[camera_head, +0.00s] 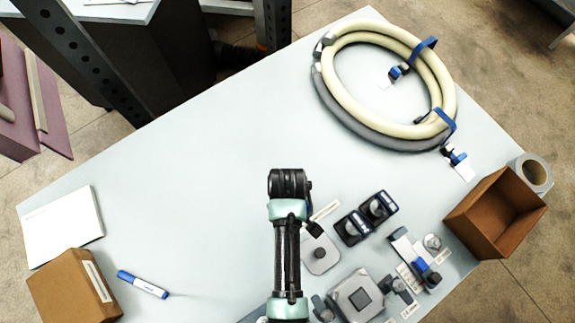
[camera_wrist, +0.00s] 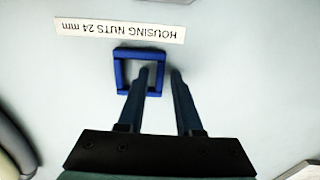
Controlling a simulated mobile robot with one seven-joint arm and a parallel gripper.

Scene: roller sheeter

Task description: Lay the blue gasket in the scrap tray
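The blue gasket (camera_wrist: 119,72) is a small square frame lying flat on the pale table in the wrist view, beside a printed label. My gripper (camera_wrist: 160,71) is open, with its two dark fingers apart. In that view the left fingertip overlaps the gasket's opening and the right fingertip is just outside its right side. Nothing is between the fingers except the view of that side; their height above it is unclear. In the head view the gasket and fingertips are not visible. No scrap tray is clearly identifiable; an open brown box (camera_head: 478,228) stands at the right edge.
The label (camera_wrist: 120,30) reads "HOUSING NUTS 24 mm". A coiled hose (camera_head: 335,95) lies at the back right. Dark blocks (camera_head: 352,228) and metal parts (camera_head: 355,296) sit right of my arm. A marker (camera_head: 142,284) and carton (camera_head: 72,290) lie left. The table's middle left is clear.

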